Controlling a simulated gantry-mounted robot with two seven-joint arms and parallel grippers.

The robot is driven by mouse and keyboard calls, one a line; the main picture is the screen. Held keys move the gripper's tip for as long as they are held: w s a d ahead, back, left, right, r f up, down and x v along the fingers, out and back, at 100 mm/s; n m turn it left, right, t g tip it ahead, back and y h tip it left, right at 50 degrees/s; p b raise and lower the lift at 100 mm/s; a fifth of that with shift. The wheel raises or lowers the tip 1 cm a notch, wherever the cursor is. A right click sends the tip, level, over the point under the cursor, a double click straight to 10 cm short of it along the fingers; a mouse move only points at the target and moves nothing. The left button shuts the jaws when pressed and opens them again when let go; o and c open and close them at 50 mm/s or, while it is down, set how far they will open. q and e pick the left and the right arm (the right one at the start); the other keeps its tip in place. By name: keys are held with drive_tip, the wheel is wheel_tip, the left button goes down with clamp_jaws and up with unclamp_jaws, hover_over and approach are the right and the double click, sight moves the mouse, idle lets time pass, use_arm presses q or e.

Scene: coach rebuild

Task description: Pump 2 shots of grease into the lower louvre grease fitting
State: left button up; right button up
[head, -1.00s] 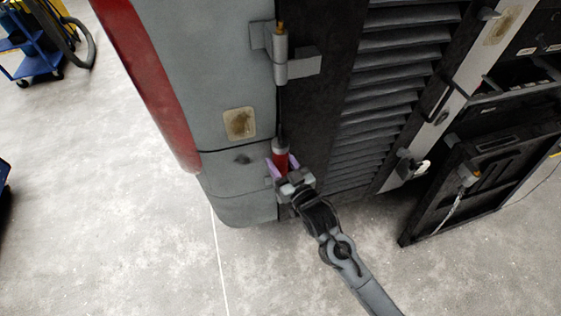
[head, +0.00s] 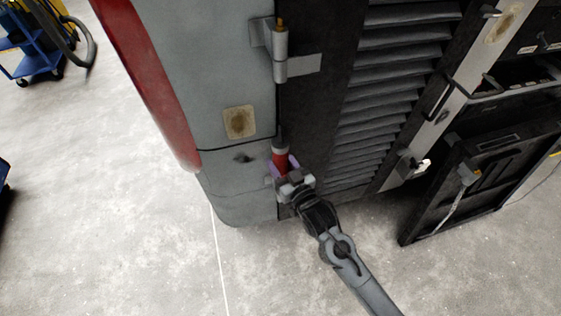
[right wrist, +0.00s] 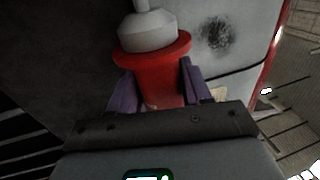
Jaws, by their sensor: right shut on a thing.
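My right gripper (head: 283,168) is shut on the red grease gun (head: 280,158), its purple fingers on either side of the red body. The gun stands upright along the hinge side of the louvre panel, at its lower left. In the right wrist view the red gun (right wrist: 158,78) shows with its grey cap and a thin nozzle pointing up, out of the frame. The lower fitting at the nozzle's tip cannot be made out. A hinge (head: 281,55) with a brass-coloured fitting (head: 280,22) on top is higher up. My left gripper is not in view.
The black louvre panel (head: 385,85) is right of the gun. A dark open panel (head: 480,185) hangs low at the right. The grey coach corner (head: 235,185) is close on the left.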

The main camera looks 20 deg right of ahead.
drive_tip(key=shift+f, duration=0.65)
drive_tip(key=shift+r+p, duration=0.3)
drive_tip(key=shift+r, duration=0.1)
idle(0.4)
drive_tip(key=shift+r+p, duration=0.35)
drive_tip(key=shift+r, duration=0.35)
drive_tip(key=shift+p, duration=0.35)
